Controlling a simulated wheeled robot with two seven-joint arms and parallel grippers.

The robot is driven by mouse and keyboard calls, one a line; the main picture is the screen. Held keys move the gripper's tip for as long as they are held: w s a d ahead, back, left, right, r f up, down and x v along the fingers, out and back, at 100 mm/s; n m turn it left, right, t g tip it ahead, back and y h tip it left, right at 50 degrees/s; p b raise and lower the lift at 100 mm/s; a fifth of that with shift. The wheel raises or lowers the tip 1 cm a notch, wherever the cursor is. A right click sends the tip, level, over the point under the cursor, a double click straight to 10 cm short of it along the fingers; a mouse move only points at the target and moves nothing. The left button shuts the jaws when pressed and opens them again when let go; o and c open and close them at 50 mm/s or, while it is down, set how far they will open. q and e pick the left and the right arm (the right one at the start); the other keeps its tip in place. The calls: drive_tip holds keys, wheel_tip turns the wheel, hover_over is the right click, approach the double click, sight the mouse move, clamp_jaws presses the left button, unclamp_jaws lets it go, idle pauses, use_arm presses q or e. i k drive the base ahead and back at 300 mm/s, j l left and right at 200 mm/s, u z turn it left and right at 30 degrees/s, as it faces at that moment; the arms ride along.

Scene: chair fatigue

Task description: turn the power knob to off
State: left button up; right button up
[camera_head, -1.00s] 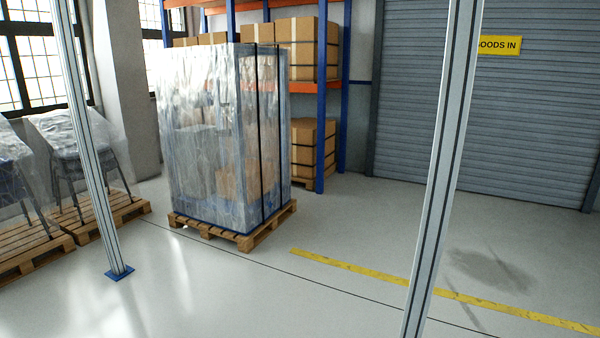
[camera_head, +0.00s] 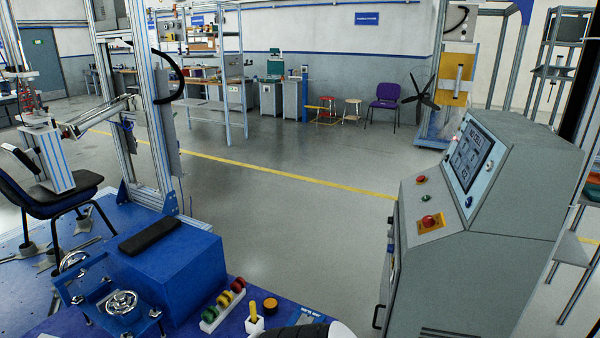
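A grey control console (camera_head: 480,260) stands at the right in the head view. Its sloped face carries a screen (camera_head: 470,153), a red button (camera_head: 421,179), a small green button (camera_head: 426,198) and a red mushroom button on a yellow plate (camera_head: 428,222). A small silver round control (camera_head: 489,165) sits right of the screen, and a blue one (camera_head: 469,201) sits below it. Small fittings on the console's left side are seen edge-on. I cannot tell which control is the power knob or how it is set. Neither of my grippers is in view.
A blue bench (camera_head: 170,265) with a handwheel device (camera_head: 121,303), coloured rings (camera_head: 222,306) and a yellow-topped pot (camera_head: 270,306) fills the lower left. A dark chair (camera_head: 60,200) stands in a test frame. Grey floor (camera_head: 310,215) is clear between bench and console.

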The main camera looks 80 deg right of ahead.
sight(428, 220)
drive_tip(key=k+l+z, duration=0.1)
drive_tip(key=l+z, duration=0.35)
drive_tip(key=l, duration=0.4)
drive_tip(key=l+z, duration=0.45)
drive_tip(key=l, duration=0.4)
drive_tip(key=i+l+z, duration=0.15)
drive_tip(key=l+z, duration=0.3)
drive_tip(key=l, duration=0.4)
drive_tip(key=l+z, duration=0.15)
drive_tip(key=z, duration=0.3)
drive_tip(key=l+z, duration=0.15)
drive_tip(key=z, duration=0.35)
drive_tip(key=l+z, duration=0.15)
drive_tip(key=z, duration=0.3)
drive_tip(key=i+l+z, duration=0.1)
drive_tip(key=z, duration=0.35)
